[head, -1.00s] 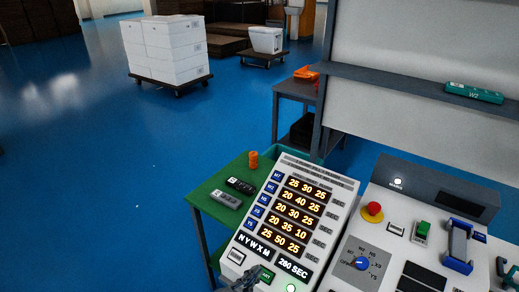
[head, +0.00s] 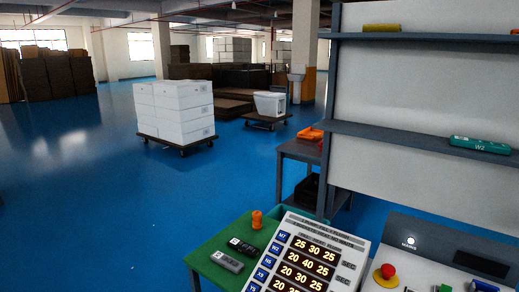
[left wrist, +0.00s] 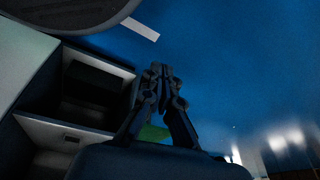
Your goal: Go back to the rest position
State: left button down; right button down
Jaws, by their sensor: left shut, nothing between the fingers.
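My left gripper (left wrist: 163,85) shows in the left wrist view, its two dark fingers together with nothing between them, above the blue floor. It is out of the head view, and so is my right gripper. In the head view the display panel (head: 345,246) with lit number rows stands at the bottom, its lower part cut off. The control console (head: 425,235) with a red knob (head: 386,273) stands to its right.
A green table (head: 215,279) with an orange object (head: 257,219) and two small remotes lies left of the panel. A shelf unit (head: 425,95) stands at the right. White boxes (head: 177,112) stand on a cart farther back. Blue floor at left is clear.

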pick_arm(q)
jog(key=s+a+f+n+g, duration=0.1)
jog(key=s+f+g, duration=0.1)
jog(key=s, duration=0.8)
jog(key=shift+f+n, duration=0.4)
jog(key=shift+f, duration=0.3)
jog(key=shift+s, duration=0.1)
